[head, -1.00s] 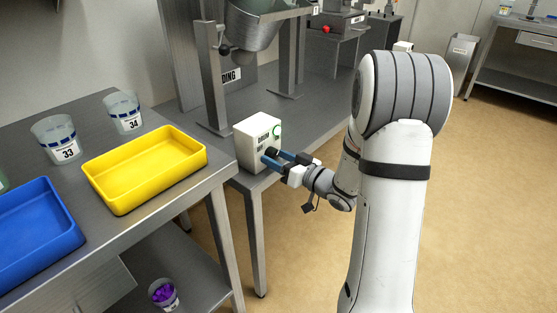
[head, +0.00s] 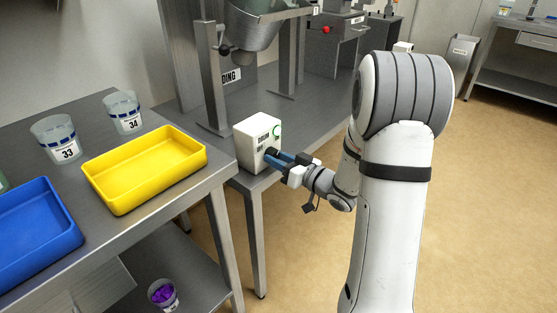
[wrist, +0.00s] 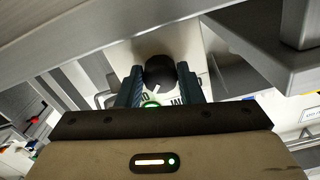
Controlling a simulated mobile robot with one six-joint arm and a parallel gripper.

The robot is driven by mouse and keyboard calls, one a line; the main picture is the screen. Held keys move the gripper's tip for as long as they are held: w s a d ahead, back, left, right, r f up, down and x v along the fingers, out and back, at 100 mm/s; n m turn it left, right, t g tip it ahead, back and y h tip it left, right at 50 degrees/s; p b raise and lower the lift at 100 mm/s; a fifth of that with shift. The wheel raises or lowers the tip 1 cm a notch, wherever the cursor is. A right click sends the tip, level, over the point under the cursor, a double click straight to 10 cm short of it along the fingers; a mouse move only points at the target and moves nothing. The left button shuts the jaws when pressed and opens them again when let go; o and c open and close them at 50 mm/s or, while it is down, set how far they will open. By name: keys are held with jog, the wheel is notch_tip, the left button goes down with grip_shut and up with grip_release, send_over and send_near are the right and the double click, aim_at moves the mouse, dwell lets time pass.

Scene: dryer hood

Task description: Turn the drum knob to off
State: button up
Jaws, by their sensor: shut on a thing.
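The drum knob (wrist: 159,72) is a round black knob with a white pointer line, on the front of a white control box (head: 254,138). In the wrist view the knob sits between the two blue fingers of my gripper (wrist: 160,85), which are shut on it. Printed letters and a green ring show on the panel below the knob in the wrist view. In the head view my gripper (head: 274,157) reaches the box from the right, and its fingers mostly hide the knob. I cannot read the knob's setting for sure.
The box stands at the front edge of a steel bench (head: 318,92), by a hood frame's metal posts. On the nearer table are a yellow tray (head: 125,201), a blue tray (head: 70,243) and cups 33 (head: 55,136) and 34 (head: 123,112). The floor at right is clear.

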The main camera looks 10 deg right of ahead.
jog(key=shift+f, duration=0.1)
jog(key=n+b, duration=1.7)
jog(key=b, duration=0.1)
jog(key=shift+w+d+n, duration=0.15)
jog(key=shift+n, duration=0.25)
jog(key=shift+r, duration=0.2)
jog(key=o, duration=1)
jog(key=shift+c, duration=0.2)
